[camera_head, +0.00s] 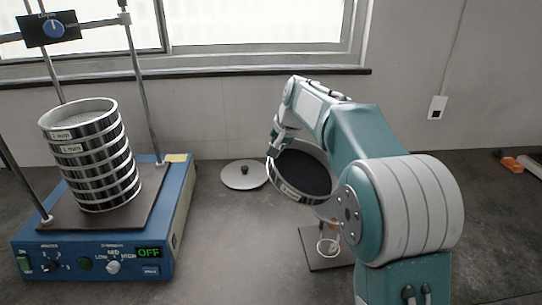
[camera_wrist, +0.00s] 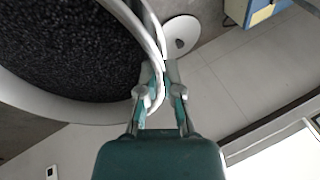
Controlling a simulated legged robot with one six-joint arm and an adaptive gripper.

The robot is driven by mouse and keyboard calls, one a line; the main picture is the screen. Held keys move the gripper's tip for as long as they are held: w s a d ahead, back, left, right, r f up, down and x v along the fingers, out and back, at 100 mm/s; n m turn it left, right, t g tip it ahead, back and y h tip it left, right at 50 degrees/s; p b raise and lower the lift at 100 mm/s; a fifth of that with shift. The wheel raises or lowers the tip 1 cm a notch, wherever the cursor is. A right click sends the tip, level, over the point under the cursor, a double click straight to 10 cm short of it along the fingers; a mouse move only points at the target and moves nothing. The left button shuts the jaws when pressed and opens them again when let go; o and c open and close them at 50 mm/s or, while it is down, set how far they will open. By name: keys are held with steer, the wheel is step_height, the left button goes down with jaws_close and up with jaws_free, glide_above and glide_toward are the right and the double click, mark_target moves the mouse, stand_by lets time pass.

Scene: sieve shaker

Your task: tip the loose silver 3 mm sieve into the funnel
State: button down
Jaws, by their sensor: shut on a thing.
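My gripper (camera_wrist: 160,92) is shut on the rim of the loose silver sieve (camera_wrist: 110,108). In the head view the sieve (camera_head: 291,190) hangs above the bench, tilted toward the camera, with dark granular material (camera_head: 303,172) inside. The wrist view shows the same black grains (camera_wrist: 60,50) filling the sieve. In the head view my gripper (camera_head: 276,140) is at the sieve's upper left rim. The stand base (camera_head: 318,262) with a clear vessel (camera_head: 328,245) is below and right of the sieve. The funnel is mostly hidden behind the sieve and my arm.
A blue shaker (camera_head: 100,262) reading OFF stands at left with a stack of silver sieves (camera_head: 95,160) between metal rods. A round lid (camera_head: 244,175) with a dark knob lies on the bench behind. Orange and white items (camera_head: 510,158) lie far right. The bench's front middle is clear.

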steer(key=shift+s+d+r+t+y, duration=0.1)
steer(key=shift+d+r+t+y, duration=0.1)
steer(key=shift+r, duration=0.2)
steer(key=shift+s+d+r+t+y, duration=0.1)
steer(key=shift+r+y, duration=0.1)
steer(key=shift+r, duration=0.15)
steer(key=shift+s+d+r+t+y, duration=0.35)
steer(key=shift+d+r+y, duration=0.15)
steer(key=shift+r, duration=0.2)
steer(key=shift+s+d+r+t+y, duration=0.35)
steer(key=shift+d+r+y, duration=0.15)
steer(key=shift+r, duration=0.15)
steer(key=s+d+r+t+y, duration=0.1)
steer(key=s+d+t+y, duration=0.3)
steer(key=d, duration=0.4)
steer(key=s+d+r+m+t+y, duration=0.1)
steer(key=s+d+t+y, duration=0.3)
steer(key=s+d+y, duration=0.2)
steer(key=shift+s+d+r+m+t, duration=0.35)
steer(key=shift+s+d, duration=0.15)
steer(key=shift+d, duration=0.85)
steer(key=w+a+r+g+h, duration=0.1)
steer(key=w+a+g+h, duration=0.1)
steer(key=a, duration=0.3)
steer(key=shift+w+a+r+g+h, duration=0.25)
steer(key=shift+w+g, duration=0.2)
steer(key=shift+w, duration=0.35)
